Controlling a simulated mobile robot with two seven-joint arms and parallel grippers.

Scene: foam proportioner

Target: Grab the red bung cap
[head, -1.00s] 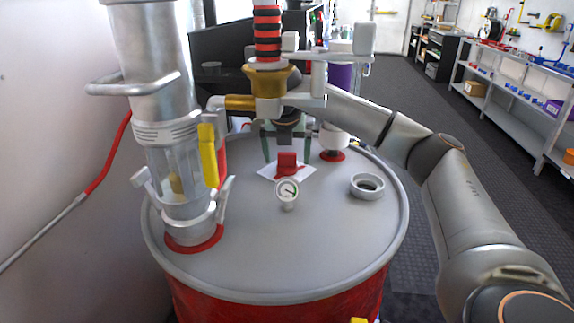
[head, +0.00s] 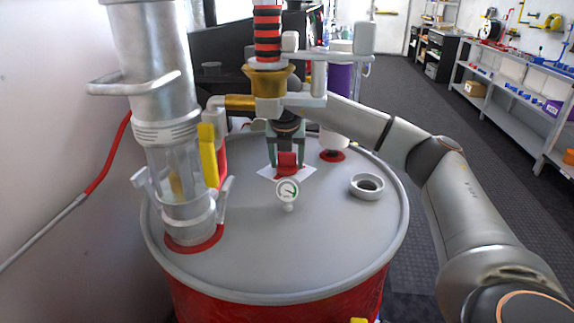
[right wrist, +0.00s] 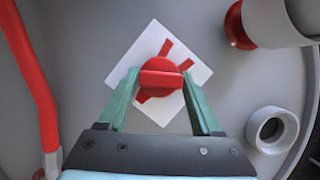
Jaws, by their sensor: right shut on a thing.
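The red bung cap (head: 287,164) sits on a white square sheet (head: 267,172) on the grey drum lid. In the right wrist view the cap (right wrist: 160,78) is round with a raised bar across its middle. My right gripper (head: 287,158) reaches down from behind, and its two green fingers are closed on either side of the cap. In the right wrist view the gripper's (right wrist: 160,76) fingertips are at the two ends of the raised bar. The cap still appears to be at the sheet. My left gripper is not in view.
A small pressure gauge (head: 287,190) stands just in front of the cap. A white ring fitting (head: 367,186) is on the lid at right. A tall metal cylinder (head: 160,75) stands at left, and a brass fitting (head: 268,82) with pipes overhangs the cap.

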